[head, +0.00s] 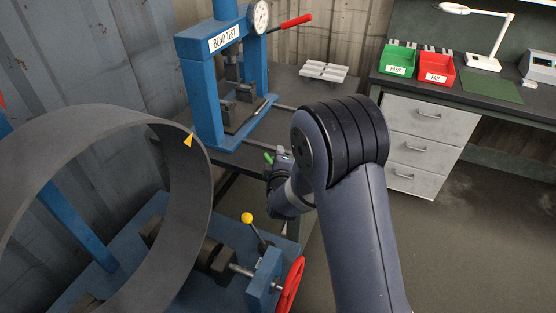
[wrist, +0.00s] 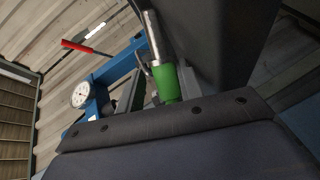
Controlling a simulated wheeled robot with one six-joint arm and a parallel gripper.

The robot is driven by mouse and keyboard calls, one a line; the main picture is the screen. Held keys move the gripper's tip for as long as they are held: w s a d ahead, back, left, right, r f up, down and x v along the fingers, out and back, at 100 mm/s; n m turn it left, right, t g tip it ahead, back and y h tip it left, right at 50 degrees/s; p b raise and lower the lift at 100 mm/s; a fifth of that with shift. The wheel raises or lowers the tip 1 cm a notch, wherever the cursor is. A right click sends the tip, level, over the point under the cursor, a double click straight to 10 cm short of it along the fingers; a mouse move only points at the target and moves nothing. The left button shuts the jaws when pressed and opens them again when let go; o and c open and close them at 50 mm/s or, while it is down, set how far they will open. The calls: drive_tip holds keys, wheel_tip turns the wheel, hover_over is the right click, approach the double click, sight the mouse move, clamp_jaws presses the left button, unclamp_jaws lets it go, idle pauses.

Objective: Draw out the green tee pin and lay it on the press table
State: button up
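The green tee pin (wrist: 165,82) shows in the wrist view as a green sleeve with a bare metal shaft running up from it. The shaft's upper end is in view and appears free. The green part lies close in front of my gripper, between a dark piece and a pale grey block; my gripper appears shut on it, though the fingertips are mostly hidden. In the head view my gripper (head: 279,158) is small and partly hidden behind my arm, with a bit of green at its tip. The press table (head: 290,82) is the dark top behind it.
The blue bend test press (head: 205,95) with gauge and red lever stands on the press table. Grey blocks (head: 323,71) lie at its back right. A large grey ring (head: 190,220) and blue machine with a red handwheel (head: 290,285) stand at front left. Bare tabletop lies right of the press.

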drive_tip(key=shift+o, duration=0.4)
drive_tip(key=shift+s+f, duration=0.35)
drive_tip(key=shift+f, duration=0.2)
drive_tip(key=r+b+v, duration=0.1)
drive_tip(key=v, duration=0.9)
drive_tip(key=shift+r, duration=0.15)
